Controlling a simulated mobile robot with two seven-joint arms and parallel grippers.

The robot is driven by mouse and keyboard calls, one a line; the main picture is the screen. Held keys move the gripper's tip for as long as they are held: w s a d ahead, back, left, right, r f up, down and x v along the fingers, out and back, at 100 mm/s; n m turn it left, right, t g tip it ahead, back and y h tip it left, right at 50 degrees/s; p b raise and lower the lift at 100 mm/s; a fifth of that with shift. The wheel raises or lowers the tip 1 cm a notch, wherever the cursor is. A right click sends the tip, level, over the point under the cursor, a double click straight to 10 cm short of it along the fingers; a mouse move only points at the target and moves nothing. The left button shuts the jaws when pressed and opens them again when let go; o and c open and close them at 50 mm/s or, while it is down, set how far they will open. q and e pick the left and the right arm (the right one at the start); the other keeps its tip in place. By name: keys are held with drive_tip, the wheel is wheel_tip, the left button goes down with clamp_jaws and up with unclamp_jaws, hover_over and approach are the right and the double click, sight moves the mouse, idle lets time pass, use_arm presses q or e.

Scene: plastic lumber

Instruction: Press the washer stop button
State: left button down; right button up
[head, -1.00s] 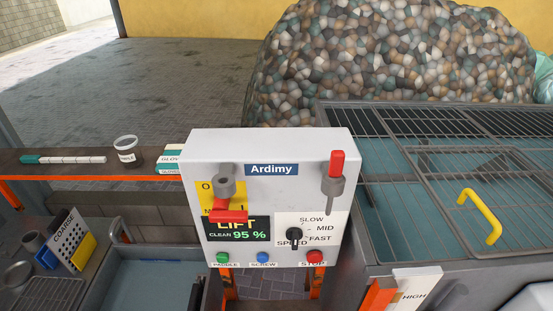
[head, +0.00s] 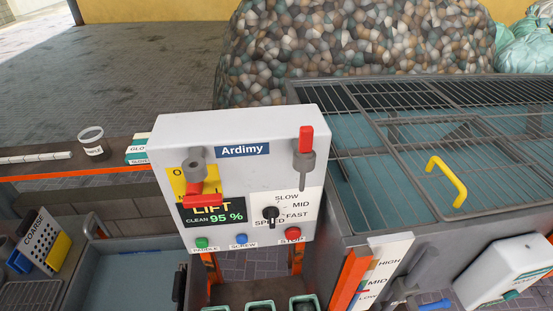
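The red stop button (head: 293,233) is at the lower right of the front of a white control box (head: 240,128) marked Ardimy. A STOP label (head: 292,242) is just below it. The display (head: 212,213) reads LIFT and CLEAN 95 %. A green paddle button (head: 201,243) and a blue screw button (head: 242,239) are in the same row, to the left. Nothing covers the stop button. Neither of my grippers shows in the head view.
The black speed knob (head: 271,215) is just above the button row. A red-handled switch (head: 203,190) and a red-topped lever (head: 305,152) stick out from the box. A mesh-topped tank (head: 350,190) with a yellow handle (head: 446,180) stands right. A water basin (head: 127,275) is left.

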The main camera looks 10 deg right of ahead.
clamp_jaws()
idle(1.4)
